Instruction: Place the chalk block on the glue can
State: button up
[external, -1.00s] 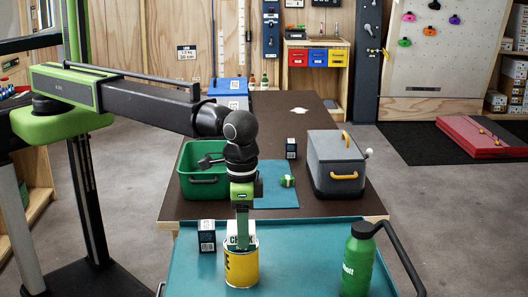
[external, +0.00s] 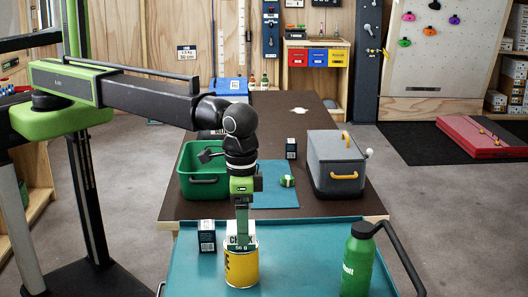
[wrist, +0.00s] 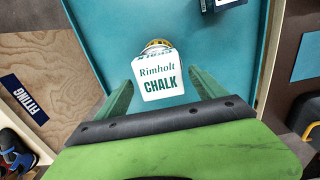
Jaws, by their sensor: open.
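The white chalk block (external: 240,243), with its "Rimholt CHALK" face toward the camera in the wrist view (wrist: 160,76), sits on top of the yellow glue can (external: 241,269). The can is upright on the teal tray table; only a bit of it (wrist: 157,44) shows past the block in the wrist view. My gripper (wrist: 158,80) is open, with one green finger on each side of the block and a visible gap to it. In the external view my gripper (external: 242,226) is directly above the block, and a finger covers part of its label.
The teal tray table (external: 310,265) holds a dark small box (external: 207,236) left of the can and a green bottle (external: 358,262) to the right. Behind, a brown table carries a green bin (external: 203,187) and a grey toolbox (external: 336,165). Free tray surface lies right of the can.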

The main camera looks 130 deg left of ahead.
notch_tip(320, 180, up, 11)
jog(key=p, duration=1)
jog(key=s+d+m, duration=0.3)
jog(key=s+m, duration=0.1)
jog(key=s, duration=1.3)
jog(key=s+d+m, duration=0.4)
jog(key=s+m, duration=0.1)
jog(key=s, duration=1.2)
jog(key=shift+f, duration=0.15)
notch_tip(320, 180, down, 13)
jog(key=b, duration=1.3)
